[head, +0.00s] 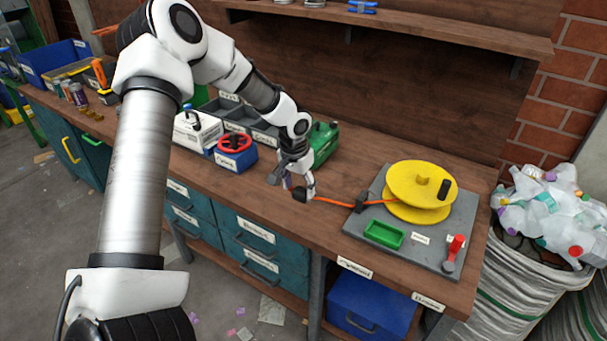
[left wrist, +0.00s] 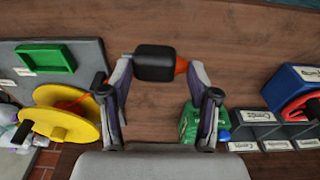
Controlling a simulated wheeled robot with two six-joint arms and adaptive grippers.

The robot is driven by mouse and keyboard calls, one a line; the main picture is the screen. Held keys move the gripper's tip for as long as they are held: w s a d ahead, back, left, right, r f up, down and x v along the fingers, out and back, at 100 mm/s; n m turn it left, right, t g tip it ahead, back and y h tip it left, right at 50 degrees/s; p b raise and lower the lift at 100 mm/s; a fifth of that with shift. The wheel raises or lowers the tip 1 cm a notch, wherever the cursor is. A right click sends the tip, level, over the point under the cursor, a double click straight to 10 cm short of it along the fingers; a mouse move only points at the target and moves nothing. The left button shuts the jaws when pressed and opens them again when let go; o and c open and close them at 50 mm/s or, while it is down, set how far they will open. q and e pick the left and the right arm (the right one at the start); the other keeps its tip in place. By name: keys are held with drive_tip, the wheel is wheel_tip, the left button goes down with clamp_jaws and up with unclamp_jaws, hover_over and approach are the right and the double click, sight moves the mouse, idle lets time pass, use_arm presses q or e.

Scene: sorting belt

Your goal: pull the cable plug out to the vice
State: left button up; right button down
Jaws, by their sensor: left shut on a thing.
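The black cable plug (left wrist: 155,62) sits between the fingertips of my left gripper (head: 301,193) in the left wrist view, with a bit of orange at its right end. My left gripper is shut on it, low over the bench. In the head view the orange cable (head: 332,201) runs from the plug to a black guide (head: 361,203) beside the yellow reel (head: 421,187). A green device (head: 322,142), possibly the vice, stands behind my left gripper; its jaws cannot be made out. My right gripper is not in view.
The reel stands on a grey plate (head: 400,245) with a green tray (head: 384,234) and a red-handled lever (head: 455,246). A blue box with a red wheel (head: 235,143) and grey bins (head: 235,114) stand left of the green device. A bag of bottles (head: 545,210) stands off the right end.

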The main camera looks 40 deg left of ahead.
use_arm(q)
drive_tip(key=a, duration=0.1)
drive_tip(key=a+p, duration=0.1)
drive_tip(key=a, duration=0.1)
drive_tip(key=shift+w+a+p, duration=0.3)
drive_tip(key=shift+w, duration=0.05)
